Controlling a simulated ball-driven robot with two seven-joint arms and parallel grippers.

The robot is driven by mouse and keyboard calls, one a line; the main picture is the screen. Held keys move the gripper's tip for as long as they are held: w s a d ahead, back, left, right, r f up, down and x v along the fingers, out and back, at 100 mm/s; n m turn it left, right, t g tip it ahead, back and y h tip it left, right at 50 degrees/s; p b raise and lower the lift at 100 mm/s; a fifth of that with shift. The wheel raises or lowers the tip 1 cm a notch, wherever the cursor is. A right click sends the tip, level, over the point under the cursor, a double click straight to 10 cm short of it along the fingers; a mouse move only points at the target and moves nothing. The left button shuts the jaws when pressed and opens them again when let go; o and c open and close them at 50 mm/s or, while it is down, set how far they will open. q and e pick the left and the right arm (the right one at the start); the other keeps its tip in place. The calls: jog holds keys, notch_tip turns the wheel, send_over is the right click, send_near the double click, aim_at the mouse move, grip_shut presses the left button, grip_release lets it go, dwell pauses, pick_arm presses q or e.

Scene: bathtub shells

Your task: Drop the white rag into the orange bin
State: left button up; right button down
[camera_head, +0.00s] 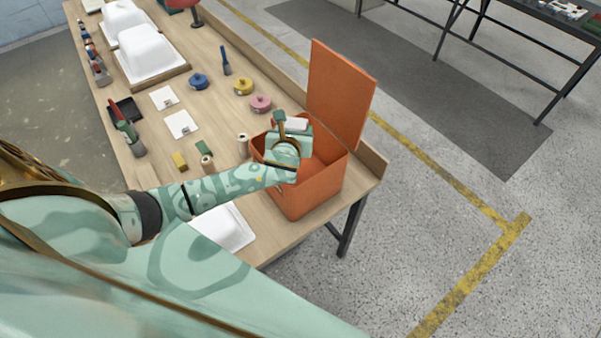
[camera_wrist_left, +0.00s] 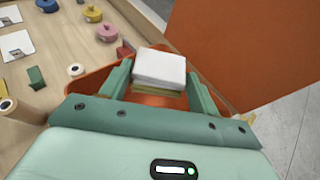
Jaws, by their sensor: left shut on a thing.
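The white rag (camera_wrist_left: 159,68) is a folded white block with a yellowish-green layer under it, held between the fingers of my left gripper (camera_wrist_left: 160,85). In the head view the rag (camera_head: 297,124) shows at the far side of my left gripper (camera_head: 289,122). The gripper is shut on it and is over the mouth of the orange bin (camera_head: 314,190). The bin stands at the table's right end with its lid (camera_head: 341,95) raised. In the wrist view the bin's rim (camera_wrist_left: 88,88) shows around and below the fingers. My right gripper is not in view.
On the wooden table (camera_head: 222,120) are blue, yellow and pink round pieces (camera_head: 260,104), white cards (camera_head: 180,124), tape rolls (camera_head: 243,143) and white tub shells (camera_head: 150,50). A white tray-like piece (camera_head: 224,227) lies at the near edge. Floor beyond the bin is open.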

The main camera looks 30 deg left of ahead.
pick_arm(q)
jog(key=o, duration=1.1)
jog(key=shift+c, duration=0.2)
jog(key=p+v, duration=0.2)
jog(key=v, duration=1.4)
jog(key=shift+s+d, duration=0.15)
